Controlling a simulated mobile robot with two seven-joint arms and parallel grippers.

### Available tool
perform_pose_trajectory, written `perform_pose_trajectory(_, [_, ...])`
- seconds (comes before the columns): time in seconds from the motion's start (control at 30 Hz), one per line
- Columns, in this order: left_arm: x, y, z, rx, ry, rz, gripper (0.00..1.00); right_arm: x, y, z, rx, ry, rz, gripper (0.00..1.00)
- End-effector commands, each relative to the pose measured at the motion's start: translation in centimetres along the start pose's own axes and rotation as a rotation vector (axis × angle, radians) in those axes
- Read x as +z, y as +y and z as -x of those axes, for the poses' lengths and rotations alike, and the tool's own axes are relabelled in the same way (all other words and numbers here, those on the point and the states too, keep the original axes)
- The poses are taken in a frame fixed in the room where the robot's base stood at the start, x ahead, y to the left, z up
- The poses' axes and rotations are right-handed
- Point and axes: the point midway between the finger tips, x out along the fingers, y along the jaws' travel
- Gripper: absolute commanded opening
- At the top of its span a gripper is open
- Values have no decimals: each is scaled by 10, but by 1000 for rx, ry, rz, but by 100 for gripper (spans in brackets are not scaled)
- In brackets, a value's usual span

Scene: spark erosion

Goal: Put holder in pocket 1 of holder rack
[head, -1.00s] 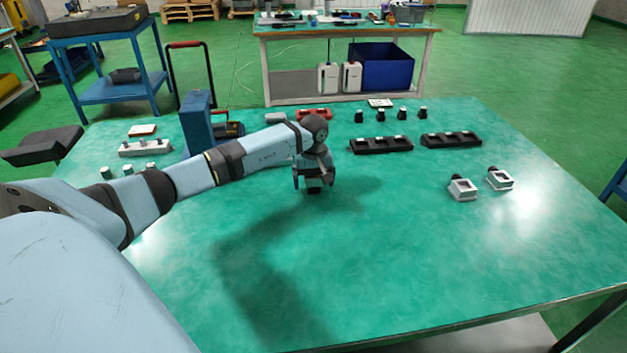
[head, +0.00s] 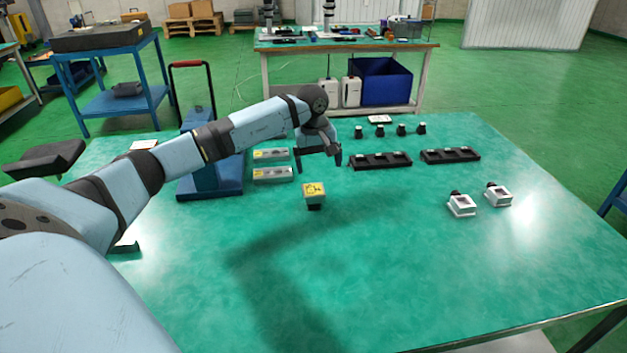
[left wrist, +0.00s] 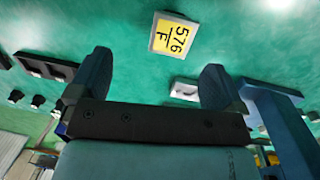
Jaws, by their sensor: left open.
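The holder (head: 314,191), a block with a yellow label on top and a dark lower part, stands alone on the green table. In the left wrist view its label (left wrist: 174,36) reads "576 F" and lies beyond the fingertips. My left gripper (head: 319,165) is open and empty, above and behind the holder, apart from it; its spread fingers also show in the left wrist view (left wrist: 155,78). Two black racks with several pockets, a nearer one (head: 380,161) and a right one (head: 450,156), lie right of the gripper. I cannot tell which is the holder rack. My right gripper is not in view.
Two grey trays (head: 272,174) lie left of the gripper beside a blue stand (head: 226,184). Several small black-and-white pieces (head: 380,131) stand behind the racks. Two white square pieces (head: 462,206) sit at right. The front of the table is clear.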

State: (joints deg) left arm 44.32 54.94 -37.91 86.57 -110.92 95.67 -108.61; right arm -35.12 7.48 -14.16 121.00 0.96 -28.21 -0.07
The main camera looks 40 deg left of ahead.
Motion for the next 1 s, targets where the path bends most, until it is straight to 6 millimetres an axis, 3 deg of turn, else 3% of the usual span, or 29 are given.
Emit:
perform_pose_trajectory(0.17, [33,46,17,379,-257,182,96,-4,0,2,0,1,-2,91])
perform_pose_trajectory(0.27, [49,76,48,628,-485,382,96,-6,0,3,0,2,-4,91])
perform_pose_trajectory(0.37, [50,96,88,836,-731,623,96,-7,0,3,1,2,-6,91])
perform_pose_trajectory(0.47, [36,105,127,998,-985,897,96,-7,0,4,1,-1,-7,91])
perform_pose_trajectory(0.6, [-2,100,167,1140,-1337,1327,96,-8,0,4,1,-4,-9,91])
perform_pose_trajectory(0.7, [-37,87,179,1179,-1573,1665,96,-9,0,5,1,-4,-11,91])
perform_pose_trajectory(0.83, [-76,62,171,1142,-1838,2138,96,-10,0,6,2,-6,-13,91])
perform_pose_trajectory(0.87, [-83,55,166,-1115,1883,-2247,96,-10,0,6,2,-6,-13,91])
perform_pose_trajectory(1.0, [-102,23,130,-691,1518,-2089,96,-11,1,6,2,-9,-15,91])
